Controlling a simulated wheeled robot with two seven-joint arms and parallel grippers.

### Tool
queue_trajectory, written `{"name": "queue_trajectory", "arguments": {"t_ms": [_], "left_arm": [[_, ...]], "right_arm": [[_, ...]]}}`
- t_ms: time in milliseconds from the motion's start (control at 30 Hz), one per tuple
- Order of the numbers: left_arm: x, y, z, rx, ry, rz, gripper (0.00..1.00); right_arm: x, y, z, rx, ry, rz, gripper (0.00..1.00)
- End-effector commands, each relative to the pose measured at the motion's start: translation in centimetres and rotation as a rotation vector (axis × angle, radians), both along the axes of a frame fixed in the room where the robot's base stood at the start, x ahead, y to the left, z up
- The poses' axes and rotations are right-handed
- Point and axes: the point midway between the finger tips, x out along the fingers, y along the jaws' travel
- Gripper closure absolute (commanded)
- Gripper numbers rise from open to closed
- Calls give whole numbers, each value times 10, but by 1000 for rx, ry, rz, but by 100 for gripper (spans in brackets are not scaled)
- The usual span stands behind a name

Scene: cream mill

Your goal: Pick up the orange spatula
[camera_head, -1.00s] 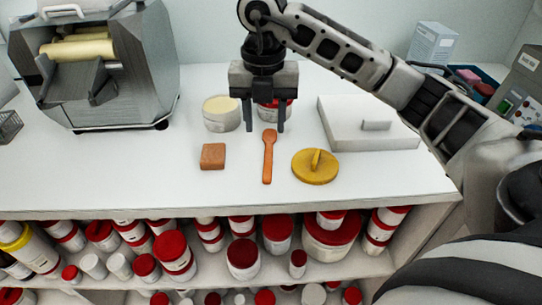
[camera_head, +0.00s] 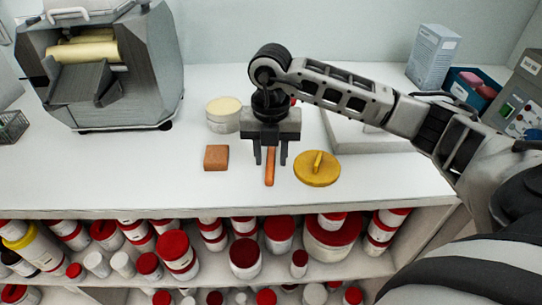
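The orange spatula (camera_head: 269,175) lies on the white counter, its handle pointing to the front edge. Its upper part is hidden behind my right gripper (camera_head: 270,160). My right gripper points down over the spatula, with its two fingers apart, one on each side of it. The fingers look open and do not visibly touch the spatula. I cannot tell how high the fingertips are above the counter. My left gripper is not in view.
A brown block (camera_head: 216,158) lies left of the spatula and a yellow lid with a grip (camera_head: 317,170) lies right. A cream-topped tub (camera_head: 223,114) stands behind. A steel mill (camera_head: 150,70) stands at left. A white slab (camera_head: 345,135) is partly behind my arm.

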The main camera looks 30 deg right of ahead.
Motion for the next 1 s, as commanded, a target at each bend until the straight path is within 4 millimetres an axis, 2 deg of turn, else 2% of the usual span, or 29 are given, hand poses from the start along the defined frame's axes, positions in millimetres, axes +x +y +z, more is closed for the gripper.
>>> {"name": "queue_trajectory", "arguments": {"t_ms": [33, 100, 567, 733, 1000], "left_arm": [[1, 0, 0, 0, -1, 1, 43], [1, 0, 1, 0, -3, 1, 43], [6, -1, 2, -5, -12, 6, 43], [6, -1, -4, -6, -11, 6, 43], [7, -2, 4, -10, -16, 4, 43]], "right_arm": [[0, 0, 0, 0, 0, 0, 80], [0, 0, 0, 0, 0, 0, 99], [1, 0, 7, 0, -3, 0, 100], [2, 0, 31, 1, -9, 2, 100], [-48, 20, 97, -3, -9, 5, 100]]}}
